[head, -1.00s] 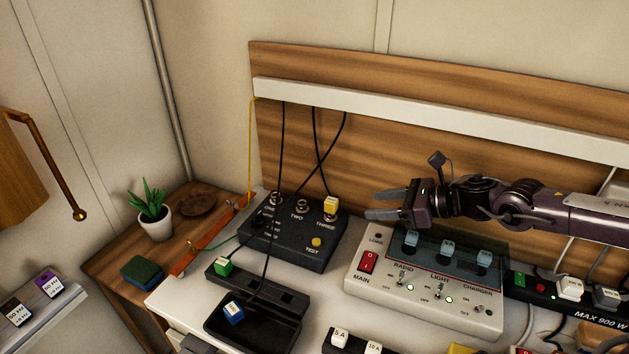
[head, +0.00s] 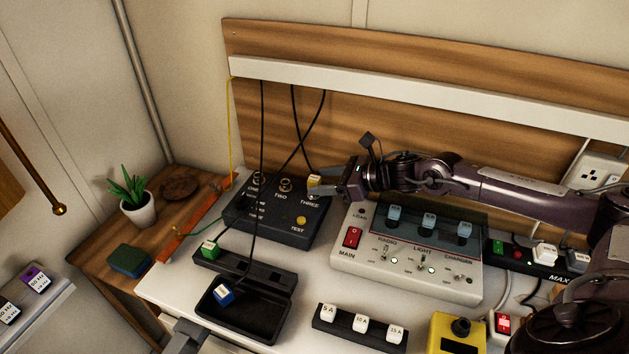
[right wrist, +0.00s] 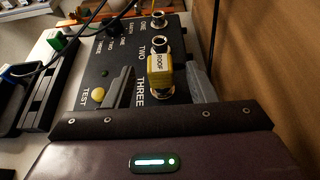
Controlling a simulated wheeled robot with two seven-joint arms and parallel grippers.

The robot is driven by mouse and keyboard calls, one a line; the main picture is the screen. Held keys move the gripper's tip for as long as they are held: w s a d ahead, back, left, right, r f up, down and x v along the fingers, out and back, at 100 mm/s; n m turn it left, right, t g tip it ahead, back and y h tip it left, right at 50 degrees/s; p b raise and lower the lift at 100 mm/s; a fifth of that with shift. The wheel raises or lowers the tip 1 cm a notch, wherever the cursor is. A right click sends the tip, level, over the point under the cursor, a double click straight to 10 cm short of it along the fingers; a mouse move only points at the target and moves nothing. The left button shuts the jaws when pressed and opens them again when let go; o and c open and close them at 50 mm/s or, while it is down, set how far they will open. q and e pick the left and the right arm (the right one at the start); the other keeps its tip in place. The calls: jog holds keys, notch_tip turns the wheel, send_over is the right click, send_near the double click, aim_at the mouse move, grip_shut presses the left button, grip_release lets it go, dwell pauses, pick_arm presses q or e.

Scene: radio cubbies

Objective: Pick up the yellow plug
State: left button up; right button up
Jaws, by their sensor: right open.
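The yellow plug (head: 314,181) stands in the socket labelled THREE on the black panel (head: 270,232). A black cable runs up from it to the white rail. My right gripper (head: 326,182) is open at the plug, coming in from the right. In the right wrist view the plug (right wrist: 161,72) shows a white label on top and sits between the two open fingers (right wrist: 158,90), with a gap visible on its left side. Whether a finger touches it on the right is hard to tell.
A cream switch box (head: 410,255) with a clear cover stands just right of the panel. A black tray (head: 285,322) holds a blue plug (head: 223,295); a green plug (head: 210,249) is behind it. The wooden backboard (head: 400,140) and white rail (head: 420,102) rise behind.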

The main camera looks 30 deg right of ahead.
aim_at(320, 182)
jog(key=shift+x, duration=1.25)
jog(key=shift+w+a+f, duration=0.1)
jog(key=shift+w+f, duration=0.1)
jog(key=shift+f, duration=0.05)
jog(key=shift+c, duration=0.3)
jog(key=c, duration=1)
jog(key=shift+r, duration=0.1)
